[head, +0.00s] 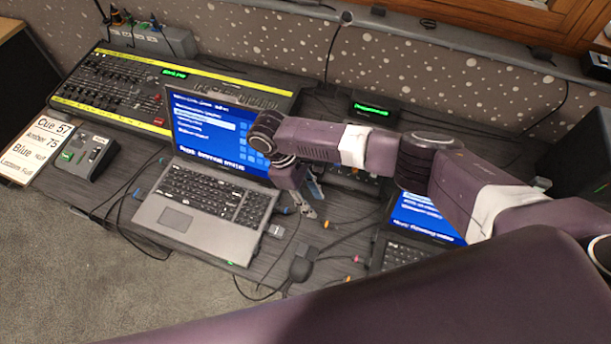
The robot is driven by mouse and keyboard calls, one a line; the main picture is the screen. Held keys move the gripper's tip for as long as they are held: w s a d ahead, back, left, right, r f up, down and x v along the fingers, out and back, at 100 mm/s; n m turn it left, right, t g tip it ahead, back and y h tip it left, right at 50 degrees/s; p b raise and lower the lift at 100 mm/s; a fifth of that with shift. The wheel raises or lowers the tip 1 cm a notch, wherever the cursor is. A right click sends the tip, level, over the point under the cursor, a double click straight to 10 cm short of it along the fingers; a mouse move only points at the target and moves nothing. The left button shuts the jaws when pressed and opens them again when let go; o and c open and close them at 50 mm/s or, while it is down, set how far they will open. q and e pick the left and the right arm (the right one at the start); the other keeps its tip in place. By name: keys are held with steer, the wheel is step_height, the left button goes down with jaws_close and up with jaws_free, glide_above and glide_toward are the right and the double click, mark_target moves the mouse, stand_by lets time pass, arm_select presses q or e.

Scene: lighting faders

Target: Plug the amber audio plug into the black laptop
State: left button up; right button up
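The black laptop (405,250) stands at the right of the desk with a blue screen, partly hidden behind my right arm. A small orange-amber plug (328,224) lies on the desk between the two laptops. I cannot tell for certain which is the amber audio plug. My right gripper (314,204) points down just above and left of the first plug, apart from it. Its fingers look spread, with nothing seen between them. My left gripper is not in view.
A silver laptop (178,218) stands left of my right gripper. A mixing desk (110,85) is behind it. A small fader box (88,157) and a cue card (35,150) lie at the left. Dark cables and a black hub-like piece (301,264) lie along the front edge.

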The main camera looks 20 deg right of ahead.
mark_target(326, 222)
steer(key=shift+s+d+f+b, duration=0.15)
steer(key=shift+s+f+b, duration=0.15)
steer(key=shift+s+b, duration=0.2)
steer(key=shift+s+d+f+b, duration=0.15)
steer(key=shift+s+f+b, duration=0.2)
steer(key=shift+s, duration=0.25)
steer(key=b+x, duration=0.2)
steer(key=shift+w+d+f, duration=0.1)
steer(key=shift+w+f, duration=0.1)
steer(key=shift+f, duration=0.15)
steer(key=x, duration=0.3)
steer(key=shift+d+f+b, duration=0.15)
steer(key=shift+f+b, duration=0.1)
steer(key=shift+b, duration=0.05)
steer(key=shift+d+f, duration=0.1)
steer(key=shift+f, duration=0.15)
steer(key=shift+c, duration=1)
jaws_close()
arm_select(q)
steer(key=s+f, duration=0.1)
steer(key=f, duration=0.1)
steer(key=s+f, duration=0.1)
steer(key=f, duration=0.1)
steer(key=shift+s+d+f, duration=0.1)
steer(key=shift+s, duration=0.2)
